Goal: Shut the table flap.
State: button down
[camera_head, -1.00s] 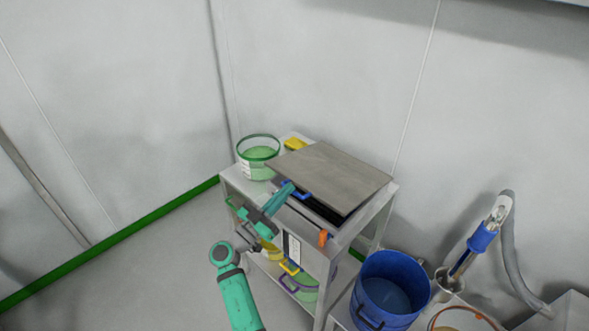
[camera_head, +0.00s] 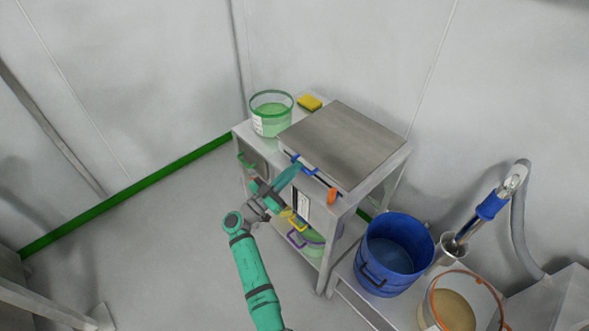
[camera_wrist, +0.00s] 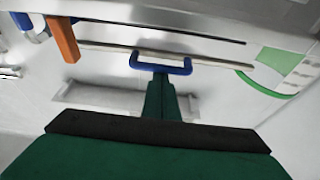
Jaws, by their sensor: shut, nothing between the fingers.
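The table flap (camera_head: 343,137) is a grey-brown panel on top of the metal table (camera_head: 393,165). It lies down, flat or nearly flat, with a thin dark line along its front edge. Its blue handle (camera_head: 304,165) is at the front edge and also shows in the wrist view (camera_wrist: 134,62). My gripper (camera_head: 295,170) is shut and empty, with its fingertips right at the handle. In the wrist view the shut fingers (camera_wrist: 160,82) end just under the handle's bar; I cannot tell whether they touch it.
A green-rimmed container (camera_head: 270,115) and a yellow sponge (camera_head: 310,103) stand on the table beside the flap. An orange piece (camera_head: 332,196) sits at the table's front edge. A blue bucket (camera_head: 393,255) and an orange-rimmed container (camera_head: 455,307) stand at the right. The floor at left is clear.

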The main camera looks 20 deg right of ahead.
notch_tip(320, 180, down, 2)
jog(key=shift+s+a, duration=0.1)
notch_tip(320, 180, up, 5)
jog(key=a, duration=0.2)
jog(key=f+v, duration=0.1)
jog(key=v, duration=0.7)
jog(key=shift+s+d+f, duration=0.25)
jog(key=shift+s+f, duration=0.05)
jog(key=shift+f, duration=0.05)
